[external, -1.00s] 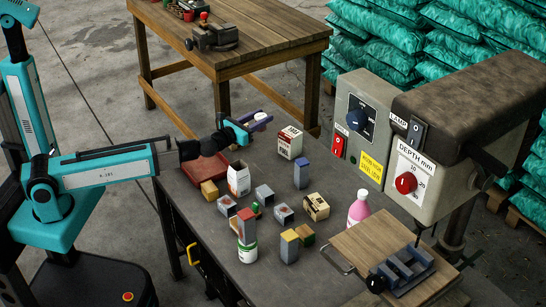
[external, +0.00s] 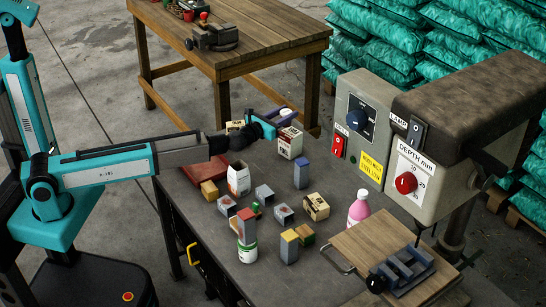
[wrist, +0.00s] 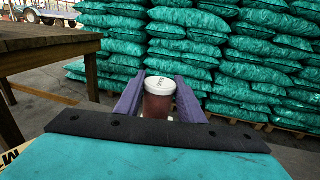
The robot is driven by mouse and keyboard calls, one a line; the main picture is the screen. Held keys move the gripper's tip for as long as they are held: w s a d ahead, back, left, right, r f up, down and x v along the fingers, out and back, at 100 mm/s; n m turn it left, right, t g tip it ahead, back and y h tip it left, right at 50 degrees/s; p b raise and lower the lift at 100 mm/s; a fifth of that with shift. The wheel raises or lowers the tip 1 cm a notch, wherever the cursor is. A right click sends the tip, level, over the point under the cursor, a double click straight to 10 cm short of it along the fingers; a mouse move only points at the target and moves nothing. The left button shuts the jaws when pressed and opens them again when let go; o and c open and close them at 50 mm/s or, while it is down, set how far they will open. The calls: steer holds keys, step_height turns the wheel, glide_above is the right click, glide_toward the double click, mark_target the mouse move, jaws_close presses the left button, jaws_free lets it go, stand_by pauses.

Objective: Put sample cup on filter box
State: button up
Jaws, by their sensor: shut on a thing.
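My gripper (external: 278,118) is shut on the sample cup (wrist: 158,106), a small reddish-brown cup with a white lid. The cup is upright between the purple fingers in the wrist view. In the external view its white lid (external: 285,112) shows just above and behind a white box with a dark label (external: 290,146). Another printed box (external: 235,126) shows partly behind my arm, and a cream box with dark print (external: 316,207) lies farther forward. The lettering is too small to tell which is the filter box.
A white carton (external: 238,182), several small blocks and a green-white can (external: 247,251) stand on the dark table. A red tray (external: 205,167) lies partly under my arm. A pink bottle (external: 358,208) and drill press (external: 425,160) are at the right.

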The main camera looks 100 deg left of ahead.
steer(key=shift+w+a, duration=0.35)
steer(key=shift+w, duration=0.15)
steer(key=shift+w+a+f, duration=0.1)
steer(key=shift+w+a, duration=0.2)
steer(key=shift+w, duration=0.15)
steer(key=shift+s+f, duration=0.1)
steer(key=shift+f, duration=1.65)
steer(key=shift+f+b, duration=0.15)
steer(key=shift+b, duration=0.15)
steer(key=o, duration=1.1)
steer(key=shift+r, duration=0.2)
steer(key=shift+b+v, duration=0.35)
steer(key=shift+v, duration=5.7)
